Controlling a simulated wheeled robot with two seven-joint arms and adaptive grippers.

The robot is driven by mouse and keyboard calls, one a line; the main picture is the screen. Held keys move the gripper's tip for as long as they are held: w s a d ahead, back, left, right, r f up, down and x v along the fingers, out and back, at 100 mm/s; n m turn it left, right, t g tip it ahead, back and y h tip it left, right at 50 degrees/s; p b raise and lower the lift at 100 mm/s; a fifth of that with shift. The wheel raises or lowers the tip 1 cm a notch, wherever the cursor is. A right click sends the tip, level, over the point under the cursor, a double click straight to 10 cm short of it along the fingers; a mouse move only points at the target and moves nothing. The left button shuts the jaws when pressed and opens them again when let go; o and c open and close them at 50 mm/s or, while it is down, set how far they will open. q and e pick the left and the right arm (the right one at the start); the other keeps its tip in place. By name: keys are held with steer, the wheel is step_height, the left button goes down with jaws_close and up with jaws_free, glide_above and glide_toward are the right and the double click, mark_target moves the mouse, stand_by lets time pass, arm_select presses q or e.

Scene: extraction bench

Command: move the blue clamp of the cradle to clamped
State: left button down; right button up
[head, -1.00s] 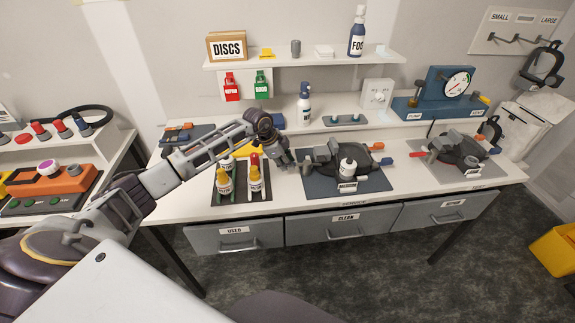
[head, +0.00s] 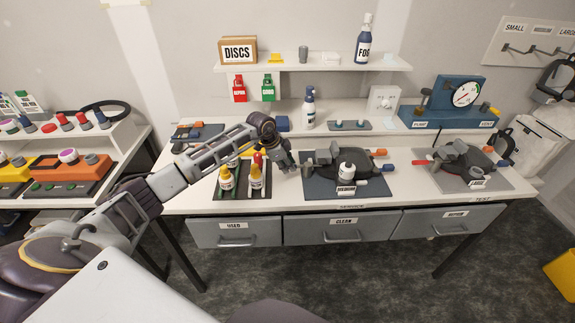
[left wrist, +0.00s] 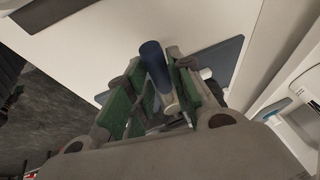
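The service cradle (head: 363,166) stands on a dark mat in the middle of the bench, with a dark round part and a small white bottle on it. In the left wrist view, a blue-tipped grey handle (left wrist: 154,58), which looks like the blue clamp, stands between the green-padded fingers of my left gripper (left wrist: 164,95). The fingers are apart around it. It is close to the right pad, but I cannot tell whether it touches. The gripper hides the clamp in the head view. My right gripper is not seen.
A second cradle (head: 468,158) with a red lever is at the right. A shelf (head: 330,66) and a blue gauge unit (head: 446,100) are behind. The bench's front strip is clear.

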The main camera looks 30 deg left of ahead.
arm_select(q)
steer(key=c, duration=1.3)
jaws_free()
steer(key=shift+s, duration=0.1)
steer(key=shift+o, duration=0.2)
steer(key=v, duration=1.2)
steer(key=shift+d, duration=0.15)
